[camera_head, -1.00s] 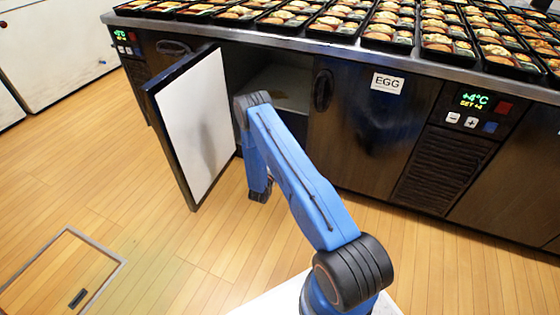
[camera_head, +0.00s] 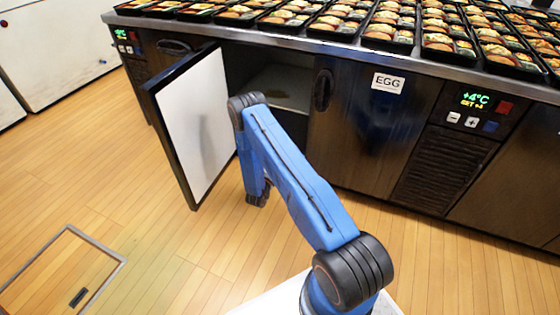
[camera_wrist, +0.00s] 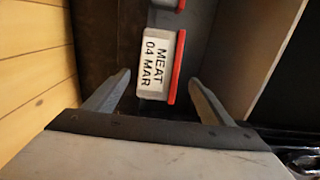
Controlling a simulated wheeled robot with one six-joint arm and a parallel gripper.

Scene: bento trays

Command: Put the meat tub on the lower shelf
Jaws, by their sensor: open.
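The meat tub (camera_wrist: 157,60) shows in the wrist view by its white label reading "MEAT 04 MAR" and a red edge to the right of it. My gripper (camera_wrist: 160,78) is open, one finger to each side of the label's near end. I see gaps between the fingers and the label, and nothing is gripped. In the head view the tub cannot be seen, and my arm and the cabinet door hide the fingers. A pale shelf (camera_head: 284,84) shows inside the open cabinet; I cannot tell which level it is.
The open cabinet door (camera_head: 190,120) stands out to the left of my arm. A closed door labelled EGG (camera_head: 362,130) is to the right. Bento trays (camera_head: 333,26) cover the counter above. The wooden floor (camera_head: 150,235) is clear in front, with a hatch at lower left.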

